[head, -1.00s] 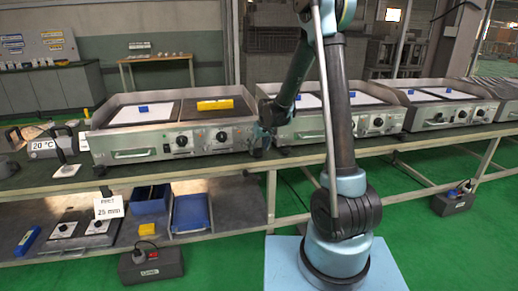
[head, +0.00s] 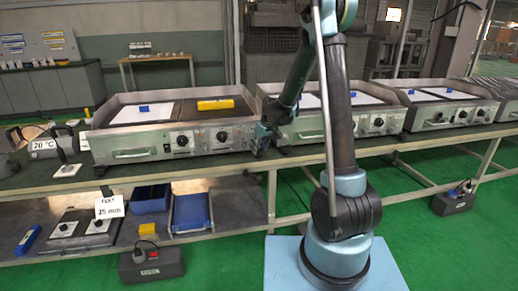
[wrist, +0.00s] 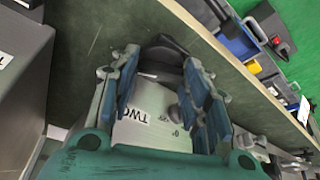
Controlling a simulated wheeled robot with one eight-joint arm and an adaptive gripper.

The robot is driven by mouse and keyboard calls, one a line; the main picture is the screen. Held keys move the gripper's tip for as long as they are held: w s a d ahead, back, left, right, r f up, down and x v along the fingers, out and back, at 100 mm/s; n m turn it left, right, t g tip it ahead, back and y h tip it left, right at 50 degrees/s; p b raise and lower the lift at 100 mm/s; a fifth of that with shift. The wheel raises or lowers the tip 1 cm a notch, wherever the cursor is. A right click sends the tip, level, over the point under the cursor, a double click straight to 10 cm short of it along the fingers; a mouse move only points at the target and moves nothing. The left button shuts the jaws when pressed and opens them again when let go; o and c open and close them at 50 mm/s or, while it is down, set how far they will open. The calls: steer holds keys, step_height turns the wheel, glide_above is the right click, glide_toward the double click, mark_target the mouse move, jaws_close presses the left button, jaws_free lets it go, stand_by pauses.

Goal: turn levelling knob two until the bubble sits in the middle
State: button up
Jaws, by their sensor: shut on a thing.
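The griddle (head: 124,141) stands on the bench at left, and a yellow spirit level (head: 216,104) lies on its dark right plate. Its bubble is too small to make out. My gripper (head: 262,141) is low at the griddle's front right corner. In the wrist view my gripper (wrist: 163,78) has its two fingers on either side of a black levelling knob (wrist: 163,48), shut on it. A pale plate marked "TWO" (wrist: 138,115) shows between the fingers. The fingers and palm hide part of the knob, and its contact with the bench is unclear.
A second griddle (head: 300,131) stands close to the right of my gripper. A card reading 25 mm (head: 109,207), blue bins (head: 191,213) and a socket box (head: 152,264) are below the bench at left. The bench strip before the griddle is clear.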

steer(key=shift+w+d+n+g+y, duration=0.2)
steer(key=shift+n+g, duration=0.1)
steer(key=shift+n, duration=0.6)
steer(key=shift+w+d+n+g+y, duration=0.1)
steer(key=shift+n+g+y, duration=0.15)
steer(key=shift+n, duration=0.65)
steer(key=o, duration=1)
steer(key=shift+c, duration=0.2)
steer(key=shift+o, duration=0.5)
steer(key=shift+a, duration=0.1)
steer(key=shift+s, duration=0.1)
steer(key=shift+r, duration=0.1)
steer(key=v, duration=0.7)
steer(key=shift+r, duration=0.3)
